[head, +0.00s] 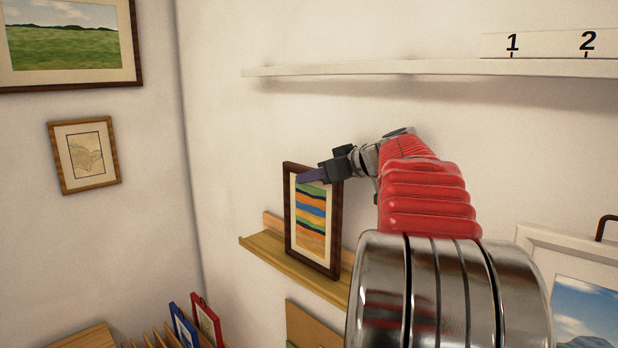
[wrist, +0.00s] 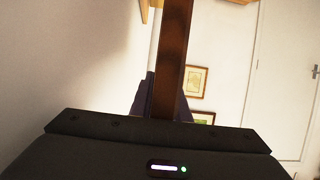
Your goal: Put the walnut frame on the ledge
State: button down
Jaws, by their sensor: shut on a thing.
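The walnut frame (head: 289,215), dark brown around a picture of wavy coloured stripes, stands nearly upright at the wooden ledge (head: 262,252) on the right-hand wall. Its lower edge overlaps the ledge in the head view; I cannot tell whether it touches. My gripper (head: 313,176) is shut on the upper part of the frame, reaching in from the right. In the wrist view the frame's dark edge (wrist: 173,55) runs upward from between the fingers of my gripper (wrist: 165,100). The ledge's stretch behind the frame is hidden.
A white shelf (head: 400,69) with cards numbered 1 and 2 runs above. A rack at lower left holds a blue frame (head: 183,325) and a red frame (head: 207,322). A white frame (head: 540,242) is at right. A brown panel (head: 310,325) is below the ledge.

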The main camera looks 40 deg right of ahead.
dwell(0.3)
jog(key=c, duration=1.7)
grip_release()
jog(key=shift+f, duration=0.1)
jog(key=shift+s+r, duration=0.35)
jog(key=shift+s, duration=0.15)
jog(key=v, duration=1.1)
